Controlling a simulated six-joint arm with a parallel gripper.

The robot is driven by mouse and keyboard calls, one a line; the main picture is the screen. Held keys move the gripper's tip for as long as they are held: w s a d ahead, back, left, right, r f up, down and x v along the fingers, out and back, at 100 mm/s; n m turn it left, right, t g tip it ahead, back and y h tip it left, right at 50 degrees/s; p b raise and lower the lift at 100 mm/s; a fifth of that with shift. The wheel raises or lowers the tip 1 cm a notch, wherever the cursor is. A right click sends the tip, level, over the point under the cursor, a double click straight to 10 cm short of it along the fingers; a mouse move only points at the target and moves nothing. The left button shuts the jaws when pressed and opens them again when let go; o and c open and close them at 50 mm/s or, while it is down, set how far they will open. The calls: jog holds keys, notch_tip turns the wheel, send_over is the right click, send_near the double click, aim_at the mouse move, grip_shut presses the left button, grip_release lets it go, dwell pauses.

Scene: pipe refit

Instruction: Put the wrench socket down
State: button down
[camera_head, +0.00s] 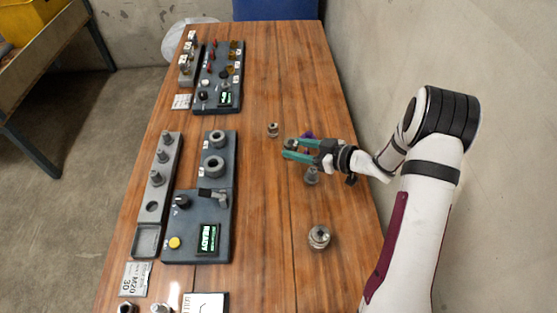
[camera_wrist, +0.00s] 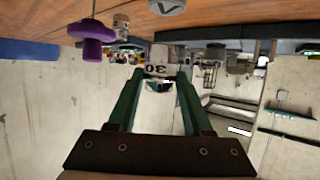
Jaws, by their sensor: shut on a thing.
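My gripper (camera_head: 287,149) reaches left from the arm over the right part of the table, its green fingers level. In the wrist view, the gripper (camera_wrist: 158,75) is shut on a grey wrench socket (camera_wrist: 160,69) marked "30", held between the fingertips. The socket is small and mostly hidden by the fingers in the head view. The wrist view is upside down, with the table top along its upper edge, and the socket appears clear of the wood.
A socket rack (camera_head: 172,152) with an empty round hole stands left of the grey READY console (camera_head: 219,170). A purple part (camera_head: 307,134), a small fitting (camera_head: 273,130), a grey fitting (camera_head: 312,176) and a larger fitting (camera_head: 320,237) stand around the gripper. Bare wood lies between console and fittings.

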jog(key=a+f, duration=0.1)
jog(key=w+a+f, duration=0.1)
jog(key=a, duration=0.1)
jog(key=a+f, duration=0.1)
jog(key=shift+w+a+f, duration=0.1)
jog(key=shift+w+a, duration=0.05)
jog(key=shift+w, duration=0.25)
jog(key=shift+f, duration=1.85)
jog(key=shift+c, duration=1.6)
grip_release()
jog(key=shift+f, duration=0.15)
